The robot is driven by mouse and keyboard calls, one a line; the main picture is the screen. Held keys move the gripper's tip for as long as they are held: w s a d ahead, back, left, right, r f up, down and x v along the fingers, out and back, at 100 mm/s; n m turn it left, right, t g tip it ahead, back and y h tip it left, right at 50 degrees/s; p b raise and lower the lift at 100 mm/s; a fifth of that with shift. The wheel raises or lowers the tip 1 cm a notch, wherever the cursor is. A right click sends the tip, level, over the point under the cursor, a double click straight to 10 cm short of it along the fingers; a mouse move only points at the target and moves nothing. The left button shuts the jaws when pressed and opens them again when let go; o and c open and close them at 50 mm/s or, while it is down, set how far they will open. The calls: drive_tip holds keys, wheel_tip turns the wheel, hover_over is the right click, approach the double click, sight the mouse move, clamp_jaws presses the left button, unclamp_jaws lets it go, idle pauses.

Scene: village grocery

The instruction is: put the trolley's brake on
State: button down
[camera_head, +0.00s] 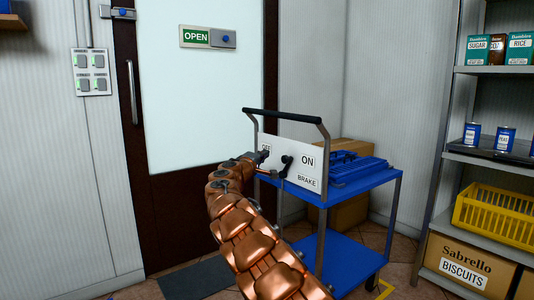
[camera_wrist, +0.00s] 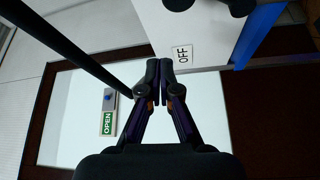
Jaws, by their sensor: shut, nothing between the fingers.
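The blue trolley (camera_head: 362,183) stands in front of the door, with a black push handle (camera_head: 285,114) on top. Its white brake panel (camera_head: 288,149) has an OFF label on the left, ON on the right and BRAKE at lower right. A black brake lever (camera_head: 286,161) shows between OFF and ON; its exact angle is hard to tell. My gripper (camera_head: 264,154) is shut and empty, at the panel's left side, partly covering OFF. In the wrist view my closed fingertips (camera_wrist: 159,68) are beside the panel's edge near the OFF label (camera_wrist: 182,54); black lever parts (camera_wrist: 240,5) are cut off at the top.
Blue items (camera_head: 350,167) lie on the trolley's top. A cardboard box (camera_head: 346,214) stands behind it. Shelves with tins, a yellow crate (camera_head: 497,214) and a biscuit box (camera_head: 466,267) are at right. The door (camera_head: 205,90) is behind my arm.

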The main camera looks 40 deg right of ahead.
drive_tip(key=shift+s+a+f, duration=0.2)
drive_tip(key=shift+a+f, duration=0.05)
drive_tip(key=shift+a, duration=0.45)
drive_tip(key=shift+s+a+f, duration=0.2)
drive_tip(key=shift+a+f, duration=0.1)
drive_tip(key=shift+a, duration=0.45)
drive_tip(key=shift+s+a+f, duration=0.2)
drive_tip(key=shift+a+f, duration=0.05)
drive_tip(key=shift+a, duration=0.45)
